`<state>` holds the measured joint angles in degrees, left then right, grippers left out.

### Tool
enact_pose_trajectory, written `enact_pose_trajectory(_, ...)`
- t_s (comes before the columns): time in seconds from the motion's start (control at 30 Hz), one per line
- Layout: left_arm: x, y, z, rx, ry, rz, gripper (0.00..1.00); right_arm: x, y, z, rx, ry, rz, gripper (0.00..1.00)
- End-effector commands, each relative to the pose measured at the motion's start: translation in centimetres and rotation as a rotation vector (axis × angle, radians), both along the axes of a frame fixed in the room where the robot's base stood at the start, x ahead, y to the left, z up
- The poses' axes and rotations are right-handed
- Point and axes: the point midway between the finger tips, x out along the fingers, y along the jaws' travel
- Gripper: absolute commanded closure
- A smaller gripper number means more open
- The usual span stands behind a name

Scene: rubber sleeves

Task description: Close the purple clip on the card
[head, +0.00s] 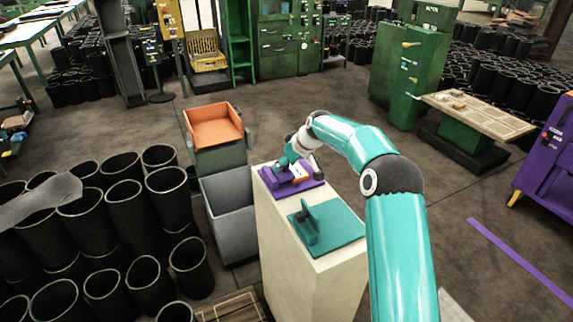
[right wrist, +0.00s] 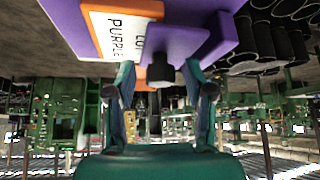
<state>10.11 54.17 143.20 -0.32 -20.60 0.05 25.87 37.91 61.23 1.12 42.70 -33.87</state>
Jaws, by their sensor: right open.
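The purple clip (head: 284,193) lies on top of the pale pedestal (head: 290,255), at its far end. The card (head: 299,173), white with an orange edge, sits on the clip and partly shows past my gripper. In the right wrist view the card (right wrist: 118,35) reads "PURPLE", with the clip's purple lever (right wrist: 195,42) beside it. My right gripper (right wrist: 160,88) is open, its fingers on either side of a dark knob (right wrist: 160,74) by the lever; I cannot tell whether they touch it. In the head view the right gripper (head: 292,164) is over the clip. My left gripper is not in view.
A teal clip (head: 342,226) with an upright lever stands on the pedestal's near half. A grey bin (head: 230,205) and an orange tray (head: 213,127) are just left. Black sleeves (head: 125,210) crowd the left floor. Floor to the right is mostly open.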

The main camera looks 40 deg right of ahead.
Motion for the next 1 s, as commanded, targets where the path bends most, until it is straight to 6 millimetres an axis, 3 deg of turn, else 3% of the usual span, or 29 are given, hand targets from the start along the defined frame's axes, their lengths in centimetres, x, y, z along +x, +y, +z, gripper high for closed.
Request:
enact_pose_trajectory(0.17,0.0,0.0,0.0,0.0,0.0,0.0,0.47,-0.8,-0.1,1.4,-0.001,-0.002,-0.001,0.47)
enact_pose_trajectory(0.6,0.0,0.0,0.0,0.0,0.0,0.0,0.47,-5.5,-0.3,8.0,-0.001,0.0,-0.001,0.47)
enact_pose_trajectory(0.8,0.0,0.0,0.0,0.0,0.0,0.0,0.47,-6.6,-0.3,9.5,0.001,0.002,0.001,0.47)
enact_pose_trajectory(1.0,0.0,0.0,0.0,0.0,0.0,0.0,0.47,-6.7,-0.3,9.6,0.001,0.003,0.001,0.47)
